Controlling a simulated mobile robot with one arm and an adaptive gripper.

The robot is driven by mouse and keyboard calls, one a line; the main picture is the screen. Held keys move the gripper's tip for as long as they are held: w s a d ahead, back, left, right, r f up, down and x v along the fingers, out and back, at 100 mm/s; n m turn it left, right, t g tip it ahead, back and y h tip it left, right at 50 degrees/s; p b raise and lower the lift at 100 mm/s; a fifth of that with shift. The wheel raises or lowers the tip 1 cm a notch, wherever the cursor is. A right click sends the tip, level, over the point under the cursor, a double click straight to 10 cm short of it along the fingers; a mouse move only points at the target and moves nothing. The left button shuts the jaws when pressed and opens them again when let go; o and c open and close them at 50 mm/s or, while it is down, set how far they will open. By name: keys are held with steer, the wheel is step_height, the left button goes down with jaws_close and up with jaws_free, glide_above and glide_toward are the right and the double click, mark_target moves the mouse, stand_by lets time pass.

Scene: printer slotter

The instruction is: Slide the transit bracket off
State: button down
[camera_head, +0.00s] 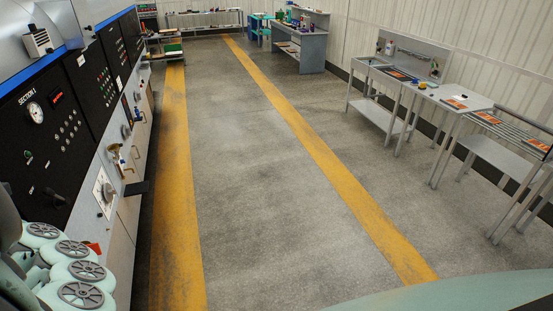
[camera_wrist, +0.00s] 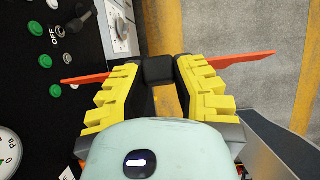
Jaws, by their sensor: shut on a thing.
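My gripper (camera_wrist: 160,70) has yellow, stepped fingers with dark inner pads. It is shut on a black block (camera_wrist: 158,69) between the fingertips. An orange strip sticks out to the left (camera_wrist: 88,77) and right (camera_wrist: 240,60) of the fingers; I take the block and strip to be the transit bracket. Their joint is hidden by the fingers. The bracket is held in front of the black control panel (camera_wrist: 70,125); I cannot tell whether it touches anything. In the head view, a small orange piece (camera_head: 95,247) shows beside my mint-coloured arm at lower left; the fingers are hidden there.
A long machine with black panels (camera_head: 58,125), a gauge, knobs and brass-coloured handles (camera_head: 120,158) runs along the left. Metal workbenches (camera_head: 455,97) with orange-marked plates stand at right. A grey bench (camera_head: 305,50) stands at the back. The floor between the yellow lines is clear.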

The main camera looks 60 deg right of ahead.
steer(key=s+a+f+m+g+y+b, duration=0.15)
steer(key=a+f+m+y+b, duration=0.45)
steer(key=f, duration=0.7)
steer(key=s+a+f+m+g+y+b, duration=0.1)
steer(key=s+a+f+m+y+b, duration=0.15)
steer(key=f+m+b, duration=0.95)
steer(key=a+f+t+b, duration=0.1)
steer(key=a+f, duration=0.1)
steer(key=a, duration=0.1)
steer(key=s+a+f+t+y+b, duration=0.1)
steer(key=a+f, duration=0.2)
steer(key=a+f+t+b, duration=0.1)
steer(key=a+f+b, duration=0.1)
steer(key=a, duration=0.1)
steer(key=shift+s+f, duration=0.25)
steer(key=shift+s, duration=0.1)
steer(key=shift+w+a+t, duration=0.1)
steer(key=shift+a+t, duration=0.25)
steer(key=shift+a, duration=0.15)
steer(key=shift+r, duration=0.1)
steer(key=shift+r, duration=0.2)
step_height(320, 180, down, 3)
steer(key=b, duration=0.3)
steer(key=shift+b, duration=0.4)
steer(key=shift+f, duration=0.2)
